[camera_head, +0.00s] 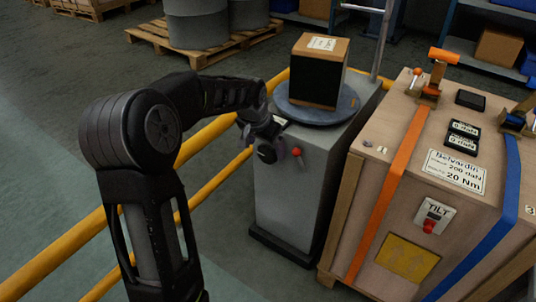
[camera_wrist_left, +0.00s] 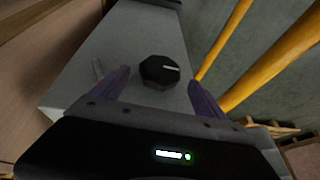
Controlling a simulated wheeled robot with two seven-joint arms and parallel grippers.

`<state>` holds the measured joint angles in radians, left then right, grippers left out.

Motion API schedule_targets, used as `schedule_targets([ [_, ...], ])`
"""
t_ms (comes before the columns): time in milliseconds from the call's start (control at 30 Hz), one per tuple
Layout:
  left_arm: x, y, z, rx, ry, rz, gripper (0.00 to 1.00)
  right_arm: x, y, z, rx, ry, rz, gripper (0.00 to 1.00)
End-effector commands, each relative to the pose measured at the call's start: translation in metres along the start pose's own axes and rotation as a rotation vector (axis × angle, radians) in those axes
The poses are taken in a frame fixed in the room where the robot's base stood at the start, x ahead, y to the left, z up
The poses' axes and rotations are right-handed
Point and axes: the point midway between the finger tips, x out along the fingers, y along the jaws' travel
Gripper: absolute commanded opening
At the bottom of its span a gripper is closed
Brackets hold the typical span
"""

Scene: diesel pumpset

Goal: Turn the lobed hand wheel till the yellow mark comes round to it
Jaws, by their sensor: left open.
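The lobed hand wheel (camera_wrist_left: 160,72) is a small black knob with a scalloped rim on the grey cabinet's face. A short white line on it points to the right in the left wrist view. My left gripper (camera_wrist_left: 158,80) is open, with one purple finger on each side of the knob and gaps between them. In the head view my left gripper (camera_head: 266,147) is at the front face of the grey cabinet (camera_head: 285,195), where it hides most of the knob. I cannot make out a yellow mark around the knob. My right gripper is not in view.
A red-tipped lever (camera_head: 297,152) is close to my left gripper. A brown box (camera_head: 330,58) sits on a round plate (camera_head: 292,107) on the cabinet. A strapped wooden crate (camera_head: 400,200) stands to the right, and yellow rails (camera_head: 205,190) run to the left.

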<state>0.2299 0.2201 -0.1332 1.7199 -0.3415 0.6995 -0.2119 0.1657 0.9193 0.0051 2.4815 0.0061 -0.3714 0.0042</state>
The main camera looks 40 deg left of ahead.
Motion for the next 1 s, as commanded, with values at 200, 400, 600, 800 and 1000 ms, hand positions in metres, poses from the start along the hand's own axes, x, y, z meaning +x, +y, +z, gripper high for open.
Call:
schedule_targets([
  [200, 0.037, 0.001, 0.001, 0.001, -0.001, 0.001, 0.84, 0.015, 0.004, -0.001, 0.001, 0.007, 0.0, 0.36],
  [400, 0.047, 0.0, 0.0, 0.0, 0.002, 0.0, 0.84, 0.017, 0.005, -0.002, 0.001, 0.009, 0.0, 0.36],
  [600, 0.047, 0.0, -0.001, 0.0, 0.001, 0.0, 0.84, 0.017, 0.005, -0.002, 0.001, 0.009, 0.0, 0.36],
  [800, 0.047, 0.0, 0.0, 0.0, 0.001, 0.0, 0.7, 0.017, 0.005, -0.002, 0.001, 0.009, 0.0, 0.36],
  [1000, 0.047, 0.0, 0.0, 0.0, 0.001, 0.0, 0.54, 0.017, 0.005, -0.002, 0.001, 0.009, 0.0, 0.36],
])
